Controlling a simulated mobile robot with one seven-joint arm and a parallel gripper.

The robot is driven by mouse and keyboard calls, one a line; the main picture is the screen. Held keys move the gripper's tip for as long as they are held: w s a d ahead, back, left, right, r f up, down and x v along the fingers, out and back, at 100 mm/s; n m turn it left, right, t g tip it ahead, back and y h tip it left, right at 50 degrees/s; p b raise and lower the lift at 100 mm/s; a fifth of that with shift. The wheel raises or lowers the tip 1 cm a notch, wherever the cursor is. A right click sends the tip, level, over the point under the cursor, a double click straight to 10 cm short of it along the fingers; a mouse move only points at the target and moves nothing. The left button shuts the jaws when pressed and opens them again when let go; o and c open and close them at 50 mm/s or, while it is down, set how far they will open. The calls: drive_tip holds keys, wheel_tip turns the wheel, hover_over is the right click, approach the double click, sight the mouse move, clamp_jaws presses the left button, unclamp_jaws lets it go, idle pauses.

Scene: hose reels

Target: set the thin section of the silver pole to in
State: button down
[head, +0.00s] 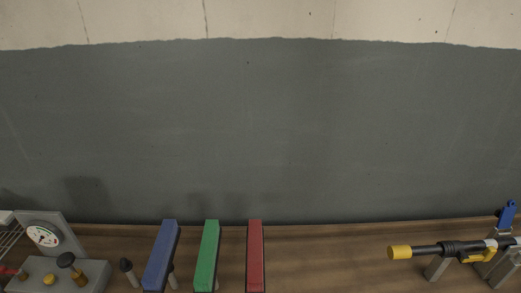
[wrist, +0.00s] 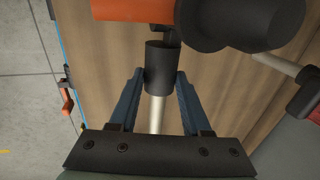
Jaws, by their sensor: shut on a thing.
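In the wrist view a pale silver rod (wrist: 157,114) runs between the blue fingers of my gripper (wrist: 161,74), in line with a black collar (wrist: 161,66). The fingertips are shut on the black collar, one on each side. The rod's lower end is hidden behind the gripper's dark body. I cannot tell how far the thin section is pushed in. My gripper does not show in the head view, and I cannot pick out the silver pole there.
In the wrist view an orange part (wrist: 135,10) and a large black cylinder (wrist: 245,20) lie just beyond the collar. The head view shows blue (head: 160,258), green (head: 206,258) and red (head: 255,258) bars, a gauge box (head: 45,240) and a yellow-tipped black tube (head: 425,250).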

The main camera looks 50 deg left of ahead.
drive_tip(key=w+d, duration=0.6)
drive_tip(key=w, duration=0.1)
drive_tip(key=shift+w, duration=0.1)
drive_tip(key=shift+c, duration=1.8)
unclamp_jaws()
drive_tip(key=b+v, duration=0.1)
drive_tip(key=v, duration=1.2)
